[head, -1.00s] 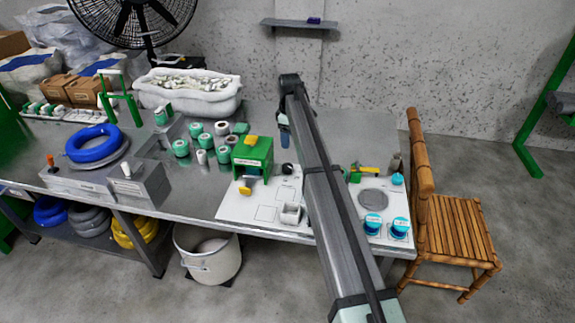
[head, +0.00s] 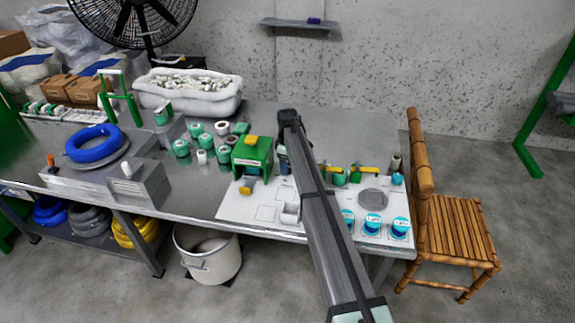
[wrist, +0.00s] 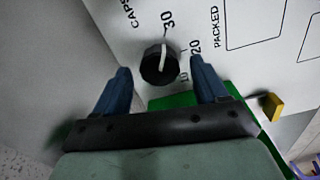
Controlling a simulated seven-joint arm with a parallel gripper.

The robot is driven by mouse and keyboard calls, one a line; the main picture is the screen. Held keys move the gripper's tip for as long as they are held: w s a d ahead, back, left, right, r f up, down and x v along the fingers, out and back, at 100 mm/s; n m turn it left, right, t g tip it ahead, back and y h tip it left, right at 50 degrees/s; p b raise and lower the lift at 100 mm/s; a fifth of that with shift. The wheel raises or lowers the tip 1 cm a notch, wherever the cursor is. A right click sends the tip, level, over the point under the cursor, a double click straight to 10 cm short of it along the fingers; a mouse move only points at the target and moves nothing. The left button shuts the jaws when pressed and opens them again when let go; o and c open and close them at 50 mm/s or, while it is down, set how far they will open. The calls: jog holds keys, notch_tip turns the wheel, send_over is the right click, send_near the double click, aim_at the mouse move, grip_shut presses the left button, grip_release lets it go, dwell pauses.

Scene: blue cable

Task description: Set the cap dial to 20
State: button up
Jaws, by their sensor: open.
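The cap dial (wrist: 158,64) is a round black knob with a white pointer line, on a white panel printed 30, 20 and 10. The pointer points up toward the 30. My gripper (wrist: 160,68) is open, with one blue finger on each side of the dial in the wrist view. I cannot tell whether the fingers touch it. In the head view my gripper (head: 284,163) is low beside the green machine (head: 252,157), partly behind my arm, and the dial is hidden.
The green machine with yellow parts stands just left of my gripper. The white panel (head: 240,208) also carries a small white box (head: 290,213), a grey disc (head: 373,197) and several blue-topped tins (head: 373,224). Green spools (head: 181,148) stand farther left.

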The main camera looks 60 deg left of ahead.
jog(key=shift+f, duration=0.45)
jog(key=shift+c, duration=0.5)
jog(key=c, duration=1)
jog(key=shift+o, duration=0.2)
jog(key=shift+m, duration=0.4)
jog(key=m, duration=0.4)
jog(key=shift+m, duration=0.4)
jog(key=m, duration=0.5)
jog(key=shift+w+m, duration=0.1)
jog(key=shift+m, duration=0.6)
